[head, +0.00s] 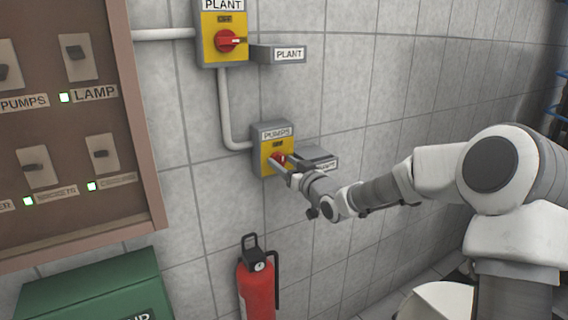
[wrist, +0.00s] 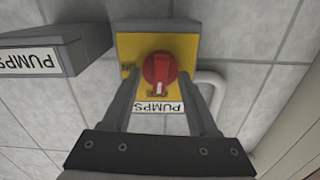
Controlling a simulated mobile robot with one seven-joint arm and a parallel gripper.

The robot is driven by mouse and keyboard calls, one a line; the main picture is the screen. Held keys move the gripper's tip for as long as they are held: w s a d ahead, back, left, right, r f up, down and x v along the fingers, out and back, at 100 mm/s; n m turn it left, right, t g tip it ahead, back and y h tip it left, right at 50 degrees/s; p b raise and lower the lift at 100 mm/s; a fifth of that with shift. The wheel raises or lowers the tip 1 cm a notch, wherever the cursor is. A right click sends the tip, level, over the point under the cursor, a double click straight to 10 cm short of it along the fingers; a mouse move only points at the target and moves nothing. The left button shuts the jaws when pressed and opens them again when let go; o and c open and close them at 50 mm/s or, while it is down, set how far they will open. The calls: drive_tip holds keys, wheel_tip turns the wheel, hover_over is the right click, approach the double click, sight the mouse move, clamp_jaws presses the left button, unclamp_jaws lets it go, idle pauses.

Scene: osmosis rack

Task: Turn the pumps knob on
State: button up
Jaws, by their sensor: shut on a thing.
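The pumps knob is a red rotary knob (head: 278,158) on a yellow face of a grey wall box labelled PUMPS (head: 262,137). In the wrist view the red knob (wrist: 160,68) appears upside down, with its white mark pointing down toward the PUMPS label, where the small marking sits. Another small marking shows on the yellow face left of the knob. My gripper (head: 284,163) is at the box from the right, partly covering the knob in the head view. In the wrist view my gripper (wrist: 158,74) has one finger on each side of the knob and is shut on it.
A grey sign block (head: 322,163) juts out right of the pumps box, close to my gripper. Above is a PLANT switch (head: 226,42) with its own sign (head: 289,54). A brown switch panel (head: 130,150), a green box (head: 90,290) and a red extinguisher (head: 257,290) are nearby.

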drive_tip(key=m, duration=0.4)
drive_tip(key=shift+d+p, duration=0.1)
drive_tip(key=shift+p, duration=0.3)
drive_tip(key=m+p, duration=0.1)
drive_tip(key=m, duration=0.3)
drive_tip(key=shift+w+m, duration=0.1)
drive_tip(key=shift+m, duration=0.2)
drive_tip(key=m, duration=0.4)
drive_tip(key=shift+d+f, duration=0.1)
drive_tip(key=shift+f, duration=0.1)
drive_tip(key=shift+m, duration=2.1)
drive_tip(key=shift+f, duration=0.1)
drive_tip(key=o, duration=1.4)
drive_tip(key=v, duration=1.7)
drive_tip(key=shift+d, duration=0.15)
